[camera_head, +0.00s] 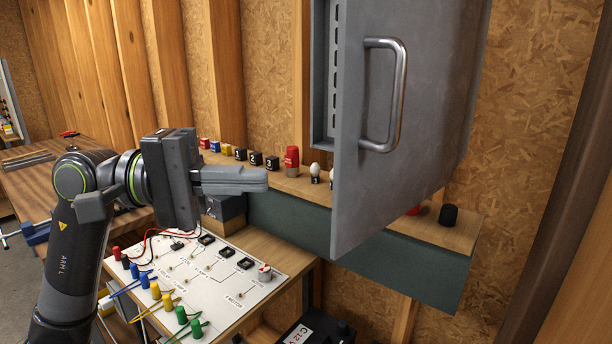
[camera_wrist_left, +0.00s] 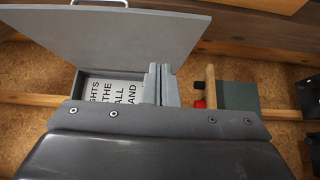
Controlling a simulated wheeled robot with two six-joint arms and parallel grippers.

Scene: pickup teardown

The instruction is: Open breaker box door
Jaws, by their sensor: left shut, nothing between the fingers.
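The grey metal breaker box door (camera_head: 430,120) stands partly open, swung out from the wall, with a metal loop handle (camera_head: 399,95) on its face. A strip of the box frame (camera_head: 322,110) and its slotted interior shows left of the door. In the left wrist view the door (camera_wrist_left: 130,35) slants across the top, and lettering (camera_wrist_left: 115,93) shows inside the box. My left gripper (camera_head: 264,180) is shut and empty, left of the door and apart from the handle. Its fingers also show in the left wrist view (camera_wrist_left: 160,75). My right gripper is not in view.
A shelf (camera_head: 455,232) below the box holds a red plug-like piece (camera_head: 291,158), a black knob (camera_head: 448,215) and small numbered blocks. A white wiring panel (camera_head: 215,275) with coloured posts lies below my left gripper. A wooden workbench (camera_head: 60,180) stands at left.

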